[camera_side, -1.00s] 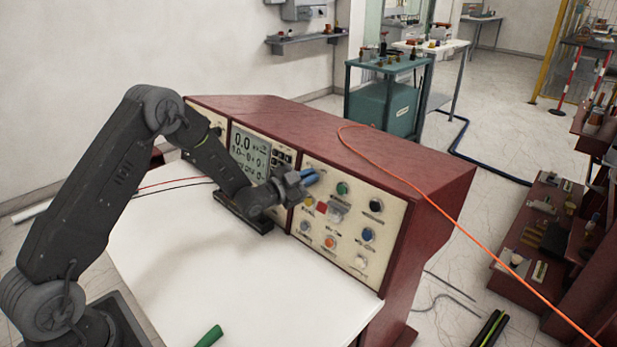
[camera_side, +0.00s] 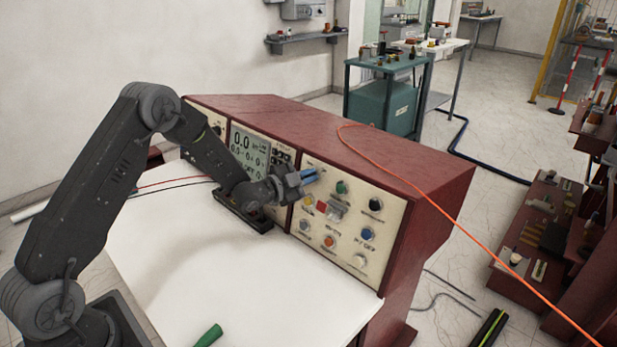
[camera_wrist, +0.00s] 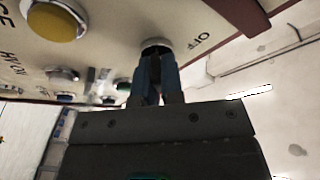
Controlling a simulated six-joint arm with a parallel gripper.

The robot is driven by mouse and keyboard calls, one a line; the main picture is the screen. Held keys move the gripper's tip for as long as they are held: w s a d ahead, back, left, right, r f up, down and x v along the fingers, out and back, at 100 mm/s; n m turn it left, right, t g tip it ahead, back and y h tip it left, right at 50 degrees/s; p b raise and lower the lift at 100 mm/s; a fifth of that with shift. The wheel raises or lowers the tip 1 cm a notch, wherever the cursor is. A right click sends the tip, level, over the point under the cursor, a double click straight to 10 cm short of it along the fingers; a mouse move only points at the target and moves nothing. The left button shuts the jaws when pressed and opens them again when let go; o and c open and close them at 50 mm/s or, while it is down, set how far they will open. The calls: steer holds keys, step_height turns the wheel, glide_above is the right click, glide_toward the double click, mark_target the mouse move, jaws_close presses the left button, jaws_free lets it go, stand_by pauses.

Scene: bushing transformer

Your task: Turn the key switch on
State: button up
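The key switch (camera_wrist: 157,44) shows in the wrist view as a round silver-rimmed fitting on the cream panel, with the word OFF beside it. My gripper (camera_wrist: 158,62) has its two blue fingertips right at this switch, one on each side of its middle. A narrow dark gap shows between the fingers. The key is hidden by the fingers, so I cannot tell whether they pinch it. In the side view my gripper (camera_side: 311,174) is at the upper left of the right-hand control panel (camera_side: 350,250) and covers the switch.
A green button (camera_side: 341,187), a yellow button (camera_side: 308,201) and other knobs sit close by on the panel. The display (camera_side: 249,147) reads 0.0. The white tabletop (camera_side: 230,285) in front is mostly clear. An orange cable (camera_side: 440,210) runs over the red cabinet (camera_side: 340,135).

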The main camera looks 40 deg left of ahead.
steer(key=o, duration=0.5)
steer(key=shift+c, duration=0.2)
steer(key=v, duration=1.3)
steer(key=shift+s+a, duration=0.15)
steer(key=shift+s, duration=0.2)
steer(key=shift+r, duration=0.15)
